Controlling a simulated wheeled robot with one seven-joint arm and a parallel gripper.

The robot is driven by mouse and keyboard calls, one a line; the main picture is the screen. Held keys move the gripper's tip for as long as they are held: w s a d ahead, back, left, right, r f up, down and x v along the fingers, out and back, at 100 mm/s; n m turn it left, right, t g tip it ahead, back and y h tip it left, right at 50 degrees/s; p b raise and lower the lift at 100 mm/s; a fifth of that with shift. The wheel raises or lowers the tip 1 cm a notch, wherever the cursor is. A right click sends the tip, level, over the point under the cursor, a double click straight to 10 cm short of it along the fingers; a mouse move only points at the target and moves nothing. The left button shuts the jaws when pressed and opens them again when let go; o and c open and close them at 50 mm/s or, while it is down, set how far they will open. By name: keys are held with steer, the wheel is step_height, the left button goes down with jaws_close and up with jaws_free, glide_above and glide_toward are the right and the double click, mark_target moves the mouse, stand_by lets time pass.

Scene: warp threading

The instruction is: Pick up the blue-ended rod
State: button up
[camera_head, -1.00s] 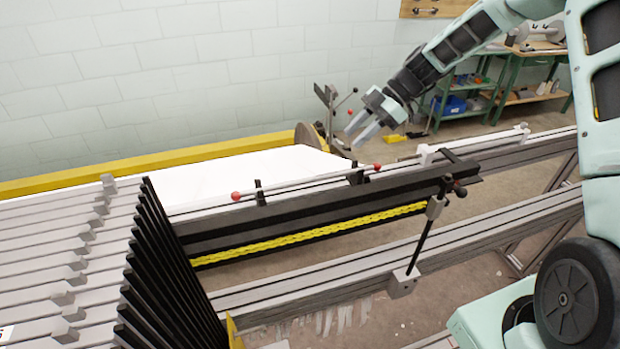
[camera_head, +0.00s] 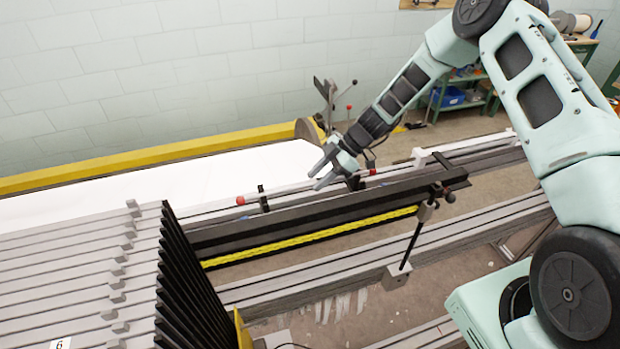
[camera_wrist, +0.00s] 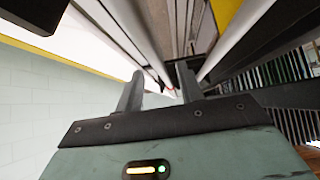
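A thin grey rod (camera_head: 287,190) with red ends lies along the dark beam. Its left red end (camera_head: 240,200) and right red end (camera_head: 372,172) both show in the head view. I see no blue end on any rod. My gripper (camera_head: 315,180) is open and empty, with its fingers pointing down and left at the middle of the rod. In the wrist view my gripper (camera_wrist: 160,76) also shows open, with a small red spot beyond the fingers. I cannot tell whether the fingers touch the rod.
Black upright holders (camera_head: 263,198) stand along the rod. The dark beam with a yellow chain strip (camera_head: 310,238) runs below it. A row of black slats (camera_head: 190,280) stands at the left. White cloth (camera_head: 150,182) lies behind, edged by a yellow bar (camera_head: 150,157).

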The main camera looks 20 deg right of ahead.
steer(key=shift+a+f, duration=0.35)
steer(key=shift+f, duration=0.05)
jaws_close()
steer(key=shift+r, duration=0.15)
step_height(320, 180, up, 28)
steer(key=b, duration=0.9)
steer(key=shift+b, duration=0.4)
